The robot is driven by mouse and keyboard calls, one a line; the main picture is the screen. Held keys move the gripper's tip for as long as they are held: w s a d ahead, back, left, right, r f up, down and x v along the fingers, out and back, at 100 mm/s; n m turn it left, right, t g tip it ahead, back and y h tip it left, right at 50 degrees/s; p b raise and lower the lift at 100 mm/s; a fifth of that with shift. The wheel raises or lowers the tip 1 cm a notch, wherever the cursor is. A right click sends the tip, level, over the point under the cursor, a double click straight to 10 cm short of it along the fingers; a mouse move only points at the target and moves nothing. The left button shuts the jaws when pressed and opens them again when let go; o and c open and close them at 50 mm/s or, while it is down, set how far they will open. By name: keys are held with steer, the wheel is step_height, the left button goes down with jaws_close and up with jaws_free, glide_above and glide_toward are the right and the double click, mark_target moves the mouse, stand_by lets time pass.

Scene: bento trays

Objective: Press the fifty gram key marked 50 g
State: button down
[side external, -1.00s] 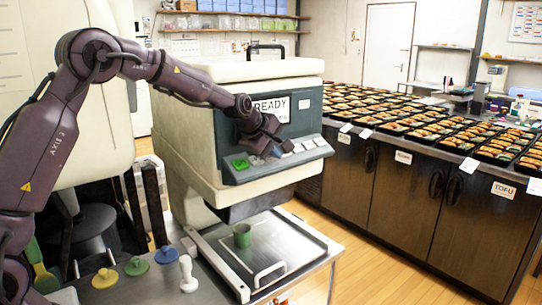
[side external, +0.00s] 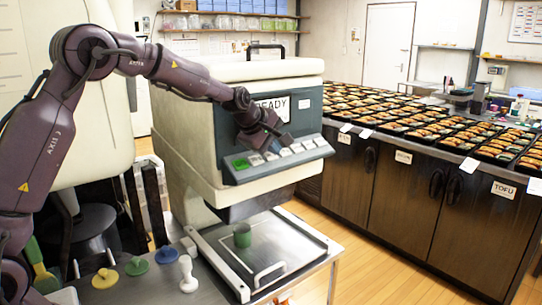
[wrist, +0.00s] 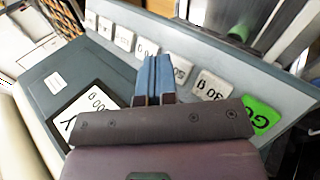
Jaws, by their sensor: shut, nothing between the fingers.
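A key panel (side external: 230,177) slopes on the front of the pale machine. In the wrist view, the white key reading 50 (wrist: 181,69) sits just right of my fingers, its lower part hidden. Its neighbours are the 30 g key (wrist: 211,86) and a partly hidden white key (wrist: 147,47) on the other side. My gripper (wrist: 154,58) is shut and empty, its blue fingertips overlapping the space between that key and the 50 key. In the side view my gripper (side external: 282,137) is over the key row; contact cannot be told.
A green GO key (wrist: 258,115) ends the row. A display reading READY (side external: 271,107) is behind my gripper. Counters with food trays (side external: 400,113) lie to the right.

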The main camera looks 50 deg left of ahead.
steer(key=shift+a+r, duration=0.15)
steer(key=shift+r, duration=0.05)
steer(key=d+r, duration=0.1)
steer(key=r, duration=0.1)
steer(key=d+r, duration=0.2)
stand_by(0.9)
steer(key=s+d+m+g, duration=0.1)
steer(key=s+d+m, duration=0.2)
steer(key=s, duration=0.9)
steer(key=s+d+m, duration=0.4)
steer(key=s+m, duration=0.6)
steer(key=s, duration=0.1)
steer(key=s+d+m+g+h, duration=0.1)
steer(key=s+d+m, duration=0.2)
steer(key=s+m, duration=0.4)
steer(key=s, duration=0.5)
steer(key=shift+s+d+r+g, duration=0.3)
steer(key=shift+s+r, duration=0.05)
